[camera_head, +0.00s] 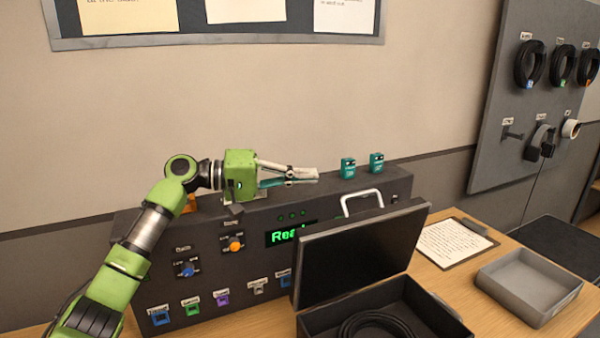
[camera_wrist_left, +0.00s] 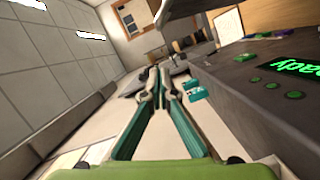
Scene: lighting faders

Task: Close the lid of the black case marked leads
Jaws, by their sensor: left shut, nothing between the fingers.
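The black case (camera_head: 455,327) stands on the table at the front right of the head view. Its lid (camera_head: 362,255) is raised, standing up at the back left of the case. A coiled black cable (camera_head: 376,326) lies inside. I cannot see a leads label on it. My left gripper (camera_head: 317,174) is shut and empty, above the console and to the upper left of the lid, apart from it. In the left wrist view its fingers (camera_wrist_left: 160,72) are together. A dark edge at the top of that view may be the lid. My right gripper is not in view.
A grey console (camera_head: 208,262) with knobs, coloured sockets and a lit display stands behind and left of the case. Two teal blocks (camera_head: 348,168) sit on its top. A clipboard (camera_head: 455,242) and an empty grey tray (camera_head: 530,283) lie to the right.

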